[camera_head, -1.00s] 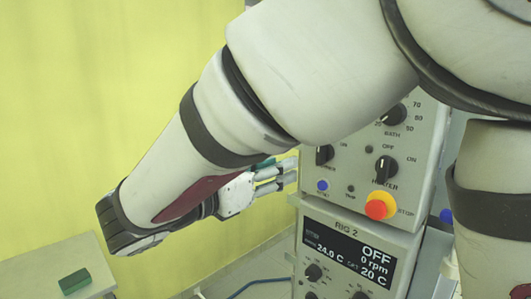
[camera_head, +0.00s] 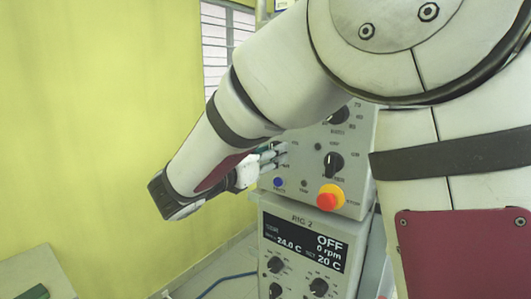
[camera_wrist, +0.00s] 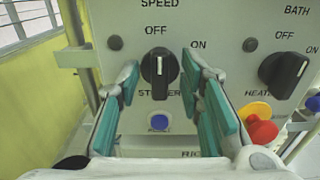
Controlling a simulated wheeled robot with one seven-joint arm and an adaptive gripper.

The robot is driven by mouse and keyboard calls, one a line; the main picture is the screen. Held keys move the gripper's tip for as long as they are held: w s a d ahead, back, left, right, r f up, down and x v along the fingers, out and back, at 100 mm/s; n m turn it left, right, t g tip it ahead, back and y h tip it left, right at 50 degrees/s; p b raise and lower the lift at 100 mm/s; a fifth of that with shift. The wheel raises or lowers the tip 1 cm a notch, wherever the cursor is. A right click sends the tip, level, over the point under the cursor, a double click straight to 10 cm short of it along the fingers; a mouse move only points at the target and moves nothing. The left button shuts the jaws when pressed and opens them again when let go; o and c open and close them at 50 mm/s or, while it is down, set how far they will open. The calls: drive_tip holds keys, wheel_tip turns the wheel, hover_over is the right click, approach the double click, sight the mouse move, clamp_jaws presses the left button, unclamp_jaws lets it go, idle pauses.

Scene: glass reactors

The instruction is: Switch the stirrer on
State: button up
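The stirrer knob (camera_wrist: 160,70) is a black rotary knob in the middle of the wrist view, above the label STIRRER. Its white mark is upright, toward OFF; ON is marked to the upper right. My gripper (camera_wrist: 163,88) is open, with one teal-padded finger on each side of the knob. Gaps show between pads and knob. In the head view my gripper (camera_head: 270,158) is at the left side of the control panel (camera_head: 354,183), and it hides the stirrer knob there. The display (camera_head: 304,245) reads OFF, 0 rpm, 24.0 C and 20 C.
A heater knob (camera_head: 333,164) and a red stop button (camera_head: 328,200) on yellow sit right of the stirrer knob. A blue button (camera_wrist: 159,122) is just below it. A bath knob (camera_head: 340,114) is higher up. A green block (camera_head: 34,293) lies at lower left.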

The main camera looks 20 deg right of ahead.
clamp_jaws()
drive_tip(key=m+b, duration=0.7)
drive_tip(key=b, duration=0.1)
drive_tip(key=m+b, duration=0.4)
drive_tip(key=shift+s+d+f+m, duration=0.1)
drive_tip(key=shift+s+f+m, duration=0.05)
drive_tip(key=shift+f+m, duration=0.15)
drive_tip(key=shift+r+m, duration=0.15)
drive_tip(key=shift+m, duration=0.15)
idle(0.4)
